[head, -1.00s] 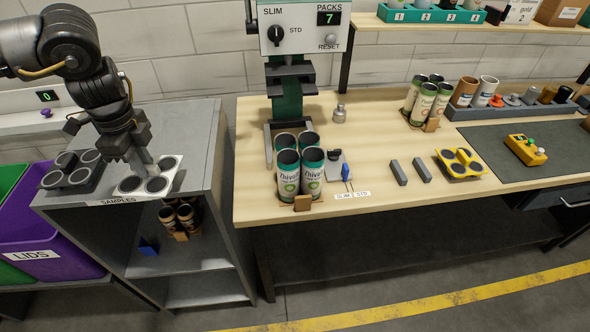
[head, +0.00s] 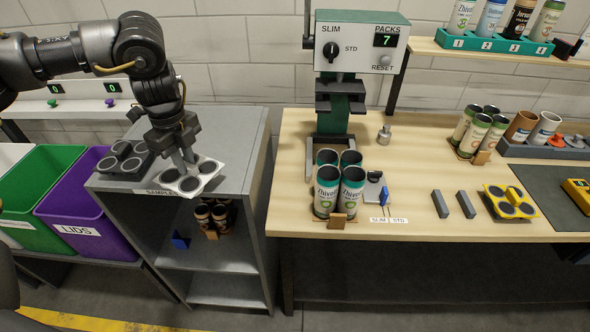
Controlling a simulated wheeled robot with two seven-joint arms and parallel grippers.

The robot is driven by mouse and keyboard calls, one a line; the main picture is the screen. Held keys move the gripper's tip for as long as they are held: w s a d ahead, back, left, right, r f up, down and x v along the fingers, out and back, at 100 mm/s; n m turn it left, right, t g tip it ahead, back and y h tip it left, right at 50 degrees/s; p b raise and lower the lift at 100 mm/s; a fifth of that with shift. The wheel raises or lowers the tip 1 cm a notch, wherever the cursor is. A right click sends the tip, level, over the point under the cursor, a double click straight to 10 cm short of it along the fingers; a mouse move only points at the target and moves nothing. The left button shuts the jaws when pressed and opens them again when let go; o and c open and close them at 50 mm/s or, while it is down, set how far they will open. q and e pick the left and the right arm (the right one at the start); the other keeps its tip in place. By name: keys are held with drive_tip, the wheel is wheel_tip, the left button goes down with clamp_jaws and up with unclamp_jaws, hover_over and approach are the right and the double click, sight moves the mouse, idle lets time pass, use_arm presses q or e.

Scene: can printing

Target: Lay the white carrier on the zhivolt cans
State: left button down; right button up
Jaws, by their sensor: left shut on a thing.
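The white carrier (head: 208,168), a flat plate with dark round holes, is at the front of the grey cabinet top marked SAMPLES. My left gripper (head: 187,170) comes down from above and is shut on it near its middle. I cannot tell whether the carrier still touches the cabinet top. My right gripper is out of view.
A dark carrier (head: 124,160) lies left of the white one. The press (head: 357,45) rises behind the cans. A yellow carrier (head: 510,201) and two grey bars (head: 440,204) lie farther right. A gap separates cabinet and bench. Green and purple bins (head: 85,205) stand at left.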

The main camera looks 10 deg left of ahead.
use_arm(q)
drive_tip(key=s+d+r+n, duration=0.1)
drive_tip(key=d+r+n, duration=0.1)
drive_tip(key=d+n, duration=0.4)
drive_tip(key=s+d+r+n, duration=0.2)
drive_tip(key=d+n, duration=0.5)
drive_tip(key=n, duration=0.4)
drive_tip(key=shift+r+n, duration=0.3)
drive_tip(key=shift+r, duration=0.2)
